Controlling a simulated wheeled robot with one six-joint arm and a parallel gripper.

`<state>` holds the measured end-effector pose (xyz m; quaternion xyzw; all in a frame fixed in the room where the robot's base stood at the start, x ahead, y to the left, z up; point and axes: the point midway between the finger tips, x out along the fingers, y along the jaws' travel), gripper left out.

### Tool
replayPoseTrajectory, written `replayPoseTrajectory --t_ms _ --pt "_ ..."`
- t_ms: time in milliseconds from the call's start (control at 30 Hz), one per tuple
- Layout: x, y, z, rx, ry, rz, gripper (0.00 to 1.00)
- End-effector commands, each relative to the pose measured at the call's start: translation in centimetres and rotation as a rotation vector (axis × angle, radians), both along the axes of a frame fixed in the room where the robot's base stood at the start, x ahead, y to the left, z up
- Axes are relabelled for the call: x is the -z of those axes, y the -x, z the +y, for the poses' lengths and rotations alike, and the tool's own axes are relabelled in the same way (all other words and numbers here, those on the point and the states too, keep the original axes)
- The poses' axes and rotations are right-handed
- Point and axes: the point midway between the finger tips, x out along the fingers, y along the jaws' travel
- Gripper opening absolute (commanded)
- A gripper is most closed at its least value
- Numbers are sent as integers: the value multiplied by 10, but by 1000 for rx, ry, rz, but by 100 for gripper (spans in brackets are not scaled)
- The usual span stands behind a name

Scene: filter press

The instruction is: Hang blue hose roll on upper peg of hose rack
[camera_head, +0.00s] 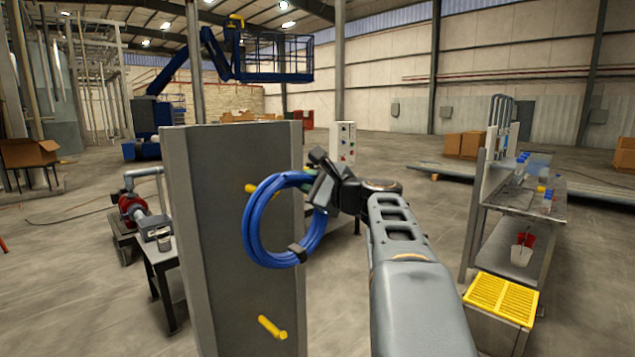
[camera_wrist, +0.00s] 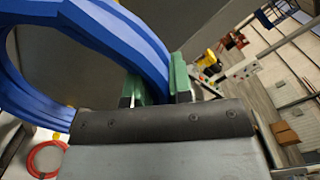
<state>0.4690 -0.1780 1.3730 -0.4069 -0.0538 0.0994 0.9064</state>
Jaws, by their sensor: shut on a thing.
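The blue hose roll (camera_head: 252,228) is a coiled ring with a black clip at its bottom. My gripper (camera_head: 317,190) is shut on the ring's upper right side. In the wrist view the blue hose roll (camera_wrist: 150,52) passes between the green finger pads of my gripper (camera_wrist: 158,84). The hose rack (camera_head: 215,250) is a tall grey panel just behind the roll. Its upper peg (camera_head: 250,188) is yellow and partly hidden by the ring's left side; I cannot tell whether it passes through the ring. The yellow lower peg (camera_head: 271,327) is bare.
A red pump (camera_head: 133,207) and a small table stand left of the rack. A workbench (camera_head: 545,203) and a yellow-topped box (camera_head: 500,297) stand at the right. A red hose ring (camera_wrist: 47,158) shows at the lower left of the wrist view. The floor between rack and bench looks open.

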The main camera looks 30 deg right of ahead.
Motion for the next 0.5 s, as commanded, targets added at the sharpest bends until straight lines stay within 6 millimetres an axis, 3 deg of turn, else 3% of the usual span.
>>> replayPoseTrajectory --t_ms 500 --pt "2 -32 4 -1 -4 -1 0"
